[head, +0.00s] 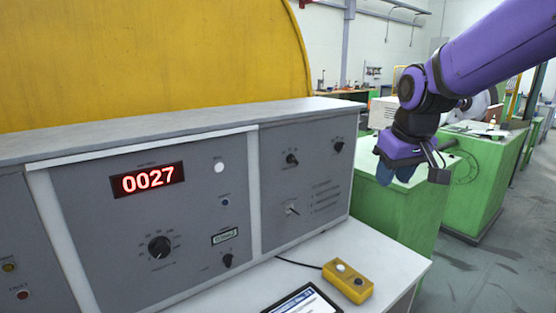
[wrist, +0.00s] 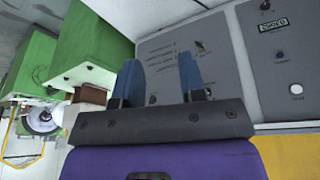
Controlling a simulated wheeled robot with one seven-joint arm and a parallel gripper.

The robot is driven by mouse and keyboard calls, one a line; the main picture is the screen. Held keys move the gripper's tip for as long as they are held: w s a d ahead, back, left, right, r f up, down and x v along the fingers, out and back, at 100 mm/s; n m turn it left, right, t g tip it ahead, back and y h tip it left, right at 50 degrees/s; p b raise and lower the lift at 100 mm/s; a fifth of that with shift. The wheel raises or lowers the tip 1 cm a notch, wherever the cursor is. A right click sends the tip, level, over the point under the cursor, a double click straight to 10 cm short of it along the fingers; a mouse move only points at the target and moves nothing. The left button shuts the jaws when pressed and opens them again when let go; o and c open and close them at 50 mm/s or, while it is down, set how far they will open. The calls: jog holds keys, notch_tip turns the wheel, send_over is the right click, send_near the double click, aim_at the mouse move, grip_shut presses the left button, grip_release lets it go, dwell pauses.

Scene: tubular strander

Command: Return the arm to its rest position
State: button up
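My purple arm (head: 490,45) reaches in from the upper right in the head view. My gripper (head: 395,173) hangs at its end with blue fingers pointing down, in front of the green cabinets and to the right of the grey control panel. In the wrist view my gripper (wrist: 158,72) shows two blue fingers standing apart with nothing between them. It holds nothing and appears clear of the panel.
The grey control panel (head: 105,215) has knobs and a red display (head: 148,180) reading 0027. A yellow button box (head: 347,283) and a tablet (head: 303,303) lie on the white ledge. Green cabinets (head: 395,215) stand behind my gripper. Grey floor (head: 490,265) is open at right.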

jog(key=s+d+r+m, duration=0.1)
jog(key=s+d, duration=0.2)
jog(key=s, duration=0.8)
jog(key=s+d+r+m+t, duration=0.1)
jog(key=s+d, duration=0.3)
jog(key=s, duration=0.6)
jog(key=shift+s+d+r+m, duration=0.2)
jog(key=shift+s+m, duration=0.2)
jog(key=shift+m, duration=0.2)
